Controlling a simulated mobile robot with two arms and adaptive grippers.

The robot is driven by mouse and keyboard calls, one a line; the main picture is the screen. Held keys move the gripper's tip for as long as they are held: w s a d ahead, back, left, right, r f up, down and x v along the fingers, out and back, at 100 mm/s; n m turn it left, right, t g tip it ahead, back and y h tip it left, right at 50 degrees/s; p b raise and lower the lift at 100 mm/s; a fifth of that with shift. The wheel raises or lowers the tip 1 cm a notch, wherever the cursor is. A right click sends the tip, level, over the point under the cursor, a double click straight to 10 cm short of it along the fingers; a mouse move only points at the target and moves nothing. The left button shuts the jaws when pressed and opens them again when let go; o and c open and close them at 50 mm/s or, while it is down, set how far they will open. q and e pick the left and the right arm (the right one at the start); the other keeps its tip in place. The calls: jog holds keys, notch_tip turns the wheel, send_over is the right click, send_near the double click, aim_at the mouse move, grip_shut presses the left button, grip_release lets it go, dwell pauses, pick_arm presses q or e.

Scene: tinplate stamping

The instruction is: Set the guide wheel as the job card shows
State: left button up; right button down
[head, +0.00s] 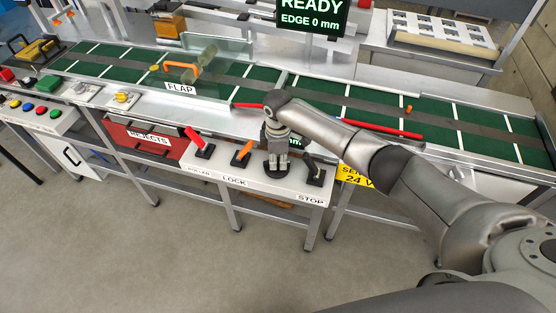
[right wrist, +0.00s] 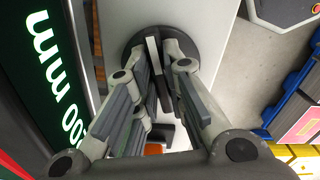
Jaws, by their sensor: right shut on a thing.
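My right gripper (head: 278,164) points down at the control panel, between the orange LOCK lever (head: 242,154) and the STOP lever (head: 315,172). In the right wrist view, my right gripper (right wrist: 160,88) is shut on the guide wheel (right wrist: 134,44), a dark round piece with a light bar across it. In the head view the gripper mostly covers the wheel. A screen (head: 309,14) reads "READY, EDGE 0 mm". No readable job card shows. My left gripper is not in view.
A red-handled lever (head: 197,138) stands left of LOCK. The green conveyor (head: 370,103) runs behind the panel, with a red rail (head: 385,129) across it and a clear FLAP guard (head: 222,50). A red REJECTS bin (head: 150,140) sits left of the panel. The floor in front is clear.

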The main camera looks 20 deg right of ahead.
jog(key=n, duration=0.3)
jog(key=shift+w+n, duration=0.1)
jog(key=shift+n, duration=0.2)
jog(key=shift+n+b, duration=0.3)
jog(key=shift+n, duration=1.5)
jog(key=shift+w, duration=0.1)
jog(key=c, duration=1.5)
grip_release()
notch_tip(320, 180, up, 12)
